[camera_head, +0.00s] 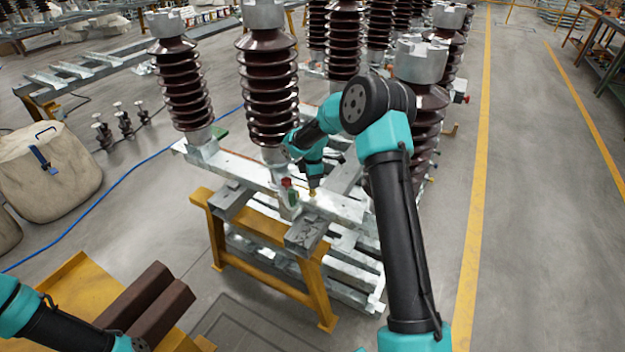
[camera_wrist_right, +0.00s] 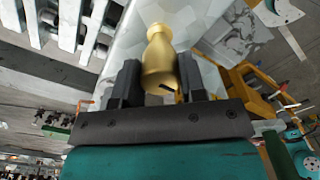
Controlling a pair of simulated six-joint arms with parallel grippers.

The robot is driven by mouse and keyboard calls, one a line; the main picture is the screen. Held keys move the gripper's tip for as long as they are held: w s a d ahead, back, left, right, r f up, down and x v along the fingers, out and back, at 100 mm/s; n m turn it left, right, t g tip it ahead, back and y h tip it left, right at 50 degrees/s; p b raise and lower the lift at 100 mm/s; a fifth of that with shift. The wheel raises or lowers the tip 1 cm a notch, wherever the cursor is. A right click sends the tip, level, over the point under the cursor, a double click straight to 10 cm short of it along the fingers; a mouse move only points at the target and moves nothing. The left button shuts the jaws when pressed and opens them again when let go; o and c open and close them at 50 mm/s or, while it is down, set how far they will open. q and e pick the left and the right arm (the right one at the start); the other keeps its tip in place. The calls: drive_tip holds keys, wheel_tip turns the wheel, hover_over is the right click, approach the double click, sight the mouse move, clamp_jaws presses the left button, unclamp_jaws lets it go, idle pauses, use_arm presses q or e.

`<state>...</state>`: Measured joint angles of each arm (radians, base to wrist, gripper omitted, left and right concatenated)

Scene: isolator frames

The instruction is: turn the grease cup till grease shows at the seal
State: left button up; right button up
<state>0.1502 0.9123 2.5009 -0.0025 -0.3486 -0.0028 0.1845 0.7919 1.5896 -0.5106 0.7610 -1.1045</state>
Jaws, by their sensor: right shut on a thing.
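The brass grease cup (camera_wrist_right: 160,62) sits between the two dark fingers of my right gripper (camera_wrist_right: 158,78) in the right wrist view. The fingers are shut on its sides, and its narrower end points away from the gripper. In the head view my right gripper (camera_head: 313,184) reaches down over the galvanised steel frame (camera_head: 341,206), beside a brown insulator column (camera_head: 268,85). The cup is only a tiny yellowish spot there. I cannot make out the seal or any grease. My left arm shows at the lower left, but its gripper is not in view.
Several brown ribbed insulators stand close behind and beside the right arm. A small red and green part (camera_head: 289,190) is on the frame left of the gripper. A yellow trestle (camera_head: 262,238) supports the frame.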

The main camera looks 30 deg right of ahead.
drive_tip(key=shift+m, duration=0.5)
drive_tip(key=m, duration=1.4)
drive_tip(key=shift+m, duration=2.4)
drive_tip(key=o, duration=0.9)
drive_tip(key=shift+o, duration=0.2)
